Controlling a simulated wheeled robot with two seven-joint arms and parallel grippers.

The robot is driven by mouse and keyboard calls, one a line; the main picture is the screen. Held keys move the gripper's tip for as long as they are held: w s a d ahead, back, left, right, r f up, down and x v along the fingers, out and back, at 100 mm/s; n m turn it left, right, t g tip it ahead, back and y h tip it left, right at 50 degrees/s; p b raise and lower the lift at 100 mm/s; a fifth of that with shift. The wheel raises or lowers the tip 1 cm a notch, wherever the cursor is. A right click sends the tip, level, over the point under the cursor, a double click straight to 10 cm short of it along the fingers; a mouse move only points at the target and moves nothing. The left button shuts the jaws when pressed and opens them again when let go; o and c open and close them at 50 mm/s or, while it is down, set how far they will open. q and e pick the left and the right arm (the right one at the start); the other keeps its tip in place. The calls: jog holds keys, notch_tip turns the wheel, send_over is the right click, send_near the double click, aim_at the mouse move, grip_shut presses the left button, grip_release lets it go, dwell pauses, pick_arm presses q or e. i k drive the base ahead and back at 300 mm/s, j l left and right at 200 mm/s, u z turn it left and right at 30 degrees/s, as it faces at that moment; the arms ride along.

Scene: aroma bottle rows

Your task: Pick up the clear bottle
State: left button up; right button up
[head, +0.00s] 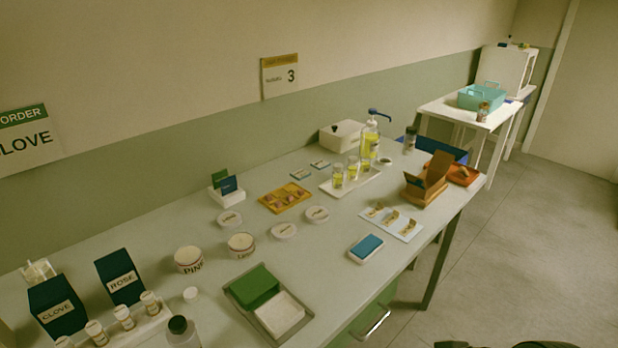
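No bottle stands out as the only clear one. A see-through pump bottle (370,140) with yellow liquid and a blue pump head stands upright at the far end of the long table. Several small clear jars (352,167) with yellow contents stand on a white tray (371,179) in front of it. A bottle with a dark cap (182,332) stands at the near edge, cut off by the frame. Several small labelled bottles (124,316) with pale caps stand in a row on a white rack at the near left.
CLOVE (57,306) and ROSE (121,278) boxes stand behind the rack. A side table (453,108) holds a teal basket (482,97). Floor is clear at right.

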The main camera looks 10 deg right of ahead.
aim_at(365, 164)
jog(key=k+j+u, duration=0.2)
jog(key=k, duration=0.45)
jog(key=l+u, duration=0.15)
jog(key=u, duration=2.3)
jog(key=k+l+u, duration=0.3)
jog(key=k+l, duration=0.35)
jog(key=l, duration=0.3)
jog(key=k+l+u, duration=0.25)
jog(key=k+l, duration=2.5)
jog(key=l, duration=0.15)
